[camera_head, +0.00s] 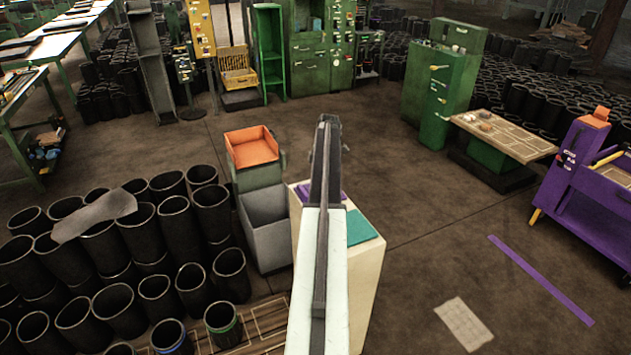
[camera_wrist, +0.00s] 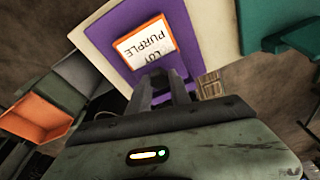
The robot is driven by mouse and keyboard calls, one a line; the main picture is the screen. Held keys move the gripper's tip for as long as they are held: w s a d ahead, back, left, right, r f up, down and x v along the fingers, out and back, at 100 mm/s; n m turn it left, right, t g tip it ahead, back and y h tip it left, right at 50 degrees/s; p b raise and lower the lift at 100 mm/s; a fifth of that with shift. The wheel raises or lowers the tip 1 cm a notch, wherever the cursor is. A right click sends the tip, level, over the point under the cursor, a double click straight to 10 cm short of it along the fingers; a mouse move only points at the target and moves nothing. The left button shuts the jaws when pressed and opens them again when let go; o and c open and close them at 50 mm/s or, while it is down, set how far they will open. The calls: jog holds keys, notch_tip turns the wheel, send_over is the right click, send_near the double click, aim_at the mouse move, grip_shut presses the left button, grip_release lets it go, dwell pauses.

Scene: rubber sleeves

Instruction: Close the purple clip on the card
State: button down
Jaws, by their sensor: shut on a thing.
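The card (camera_wrist: 146,43), white with an orange edge and the words LOT PURPLE, lies over a purple pad (camera_wrist: 197,57) in the wrist view. The pad shows in the head view beside my arm (camera_head: 304,192), on top of a cream stand (camera_head: 368,278). My gripper (camera_wrist: 160,76) is at the card's near edge, its two dark fingers close together. It is shut on what seems to be the purple clip, mostly hidden between the fingers. I cannot tell how the clip sits on the card. My arm hides the fingertips in the head view.
A teal pad (camera_head: 361,227) lies on the stand's right side. A grey bin (camera_head: 262,243) and an orange-topped bin (camera_head: 251,147) stand at left. Black sleeves (camera_head: 120,245) crowd the left floor. A purple cart (camera_head: 590,190) stands at right.

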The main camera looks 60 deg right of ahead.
jog(key=c, duration=1.2)
grip_release()
jog(key=shift+s, duration=0.1)
jog(key=r+p, duration=0.5)
jog(key=s+d+r+p, duration=0.1)
jog(key=r+p, duration=0.1)
jog(key=shift+s+r+p, duration=0.1)
jog(key=shift+r+p, duration=0.25)
